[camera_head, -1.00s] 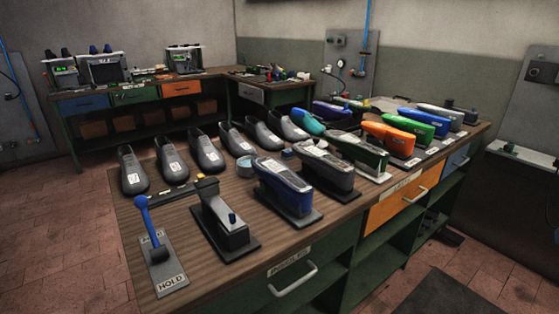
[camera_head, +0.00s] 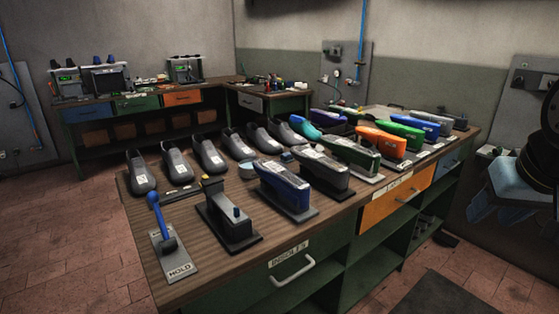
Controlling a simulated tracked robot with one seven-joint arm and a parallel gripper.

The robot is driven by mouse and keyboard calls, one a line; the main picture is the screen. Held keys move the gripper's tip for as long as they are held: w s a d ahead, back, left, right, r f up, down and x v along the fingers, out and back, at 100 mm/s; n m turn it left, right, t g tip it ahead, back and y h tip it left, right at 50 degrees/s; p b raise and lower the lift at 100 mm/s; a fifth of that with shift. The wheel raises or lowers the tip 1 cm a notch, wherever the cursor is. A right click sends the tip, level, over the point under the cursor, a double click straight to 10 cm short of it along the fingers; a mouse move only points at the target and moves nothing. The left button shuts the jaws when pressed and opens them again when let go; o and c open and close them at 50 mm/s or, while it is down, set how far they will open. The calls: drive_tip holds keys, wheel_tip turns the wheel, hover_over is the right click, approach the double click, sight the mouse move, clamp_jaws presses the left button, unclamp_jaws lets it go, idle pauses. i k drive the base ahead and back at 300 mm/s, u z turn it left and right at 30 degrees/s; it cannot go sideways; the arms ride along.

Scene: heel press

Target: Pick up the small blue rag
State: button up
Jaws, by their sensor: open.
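I cannot make out the small blue rag for certain. A small dark bluish item (camera_head: 287,157) lies on the workbench (camera_head: 145,215) just right of a round tin (camera_head: 247,169), but it is too small to identify. My gripper (camera_head: 497,214) shows at the right edge, pale blue-grey with dark fingers, partly cut off by the frame. It is open, with nothing visible in it, and hangs to the right of the workbench, well apart from the bluish item.
Several grey shoes (camera_head: 208,155) stand in a row on the bench. A blue-topped press (camera_head: 285,188) and similar coloured ones fill its right side. The floor (camera_head: 75,255) to the left is clear.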

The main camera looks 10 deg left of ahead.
sight(285, 158)
drive_tip(key=z, duration=0.05)
drive_tip(key=i, duration=1)
drive_tip(key=u, duration=0.05)
